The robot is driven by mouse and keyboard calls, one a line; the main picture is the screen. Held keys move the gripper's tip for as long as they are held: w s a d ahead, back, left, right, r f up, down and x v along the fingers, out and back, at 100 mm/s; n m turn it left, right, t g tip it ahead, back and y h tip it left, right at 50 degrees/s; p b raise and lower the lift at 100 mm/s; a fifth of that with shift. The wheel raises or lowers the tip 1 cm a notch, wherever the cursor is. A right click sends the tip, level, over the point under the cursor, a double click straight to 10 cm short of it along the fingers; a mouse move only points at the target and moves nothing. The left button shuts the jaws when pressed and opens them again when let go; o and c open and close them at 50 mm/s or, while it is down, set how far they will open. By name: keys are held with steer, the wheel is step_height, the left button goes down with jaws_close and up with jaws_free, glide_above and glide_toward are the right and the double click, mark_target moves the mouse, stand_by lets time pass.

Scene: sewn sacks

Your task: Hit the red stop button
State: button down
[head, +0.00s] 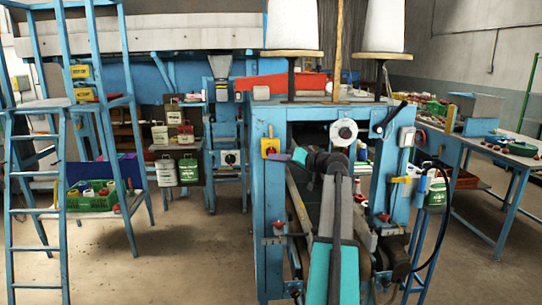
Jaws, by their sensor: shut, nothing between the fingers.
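The red stop button (270,151) shows small on a yellow box on the blue machine frame, left of centre in the head view. My gripper (282,158) points left from the end of my arm, with its tip just right of and slightly below the button. The gripper is shut and holds nothing. The tip appears very close to the yellow box; whether it touches the button cannot be told from this view.
The blue machine frame (262,200) stands around my arm. White thread cones (293,25) stand on top. A blue ladder (65,200) is at left, a work table (475,135) at right. Open floor (180,250) lies left of the machine.

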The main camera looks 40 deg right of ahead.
steer(key=s+a, duration=0.2)
steer(key=s, duration=0.1)
steer(key=shift+a+b, duration=0.25)
steer(key=shift+b, duration=0.05)
stand_by(0.8)
